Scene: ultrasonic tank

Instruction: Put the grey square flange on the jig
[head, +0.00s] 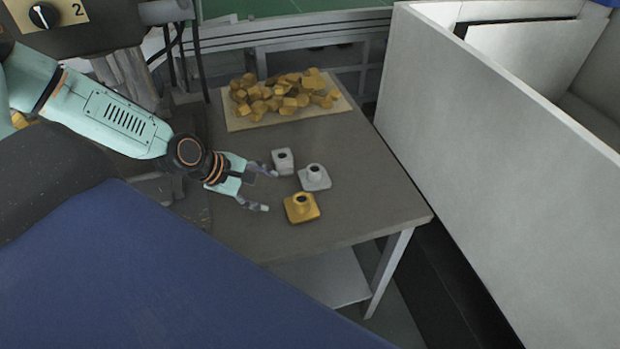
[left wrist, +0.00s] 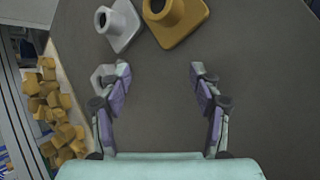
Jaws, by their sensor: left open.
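The grey square flange (head: 316,182), with a round collar on a square plate, sits on the grey table right of my left gripper (head: 270,190). It also shows at the top of the left wrist view (left wrist: 122,37). My left gripper is open and empty, its fingers pointing toward the parts without touching the flange. A gold square flange (head: 302,213) sits just in front of the grey one. A smaller grey part with a hole (head: 283,161) sits behind and left of it, partly covered by a finger in the left wrist view. I cannot make out a jig.
A tan tray (head: 238,123) heaped with gold parts (head: 285,94) stands at the back of the table (head: 375,190). A tall white-walled enclosure (head: 480,150) stands to the right. The table is clear right of the flanges. My right gripper does not show.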

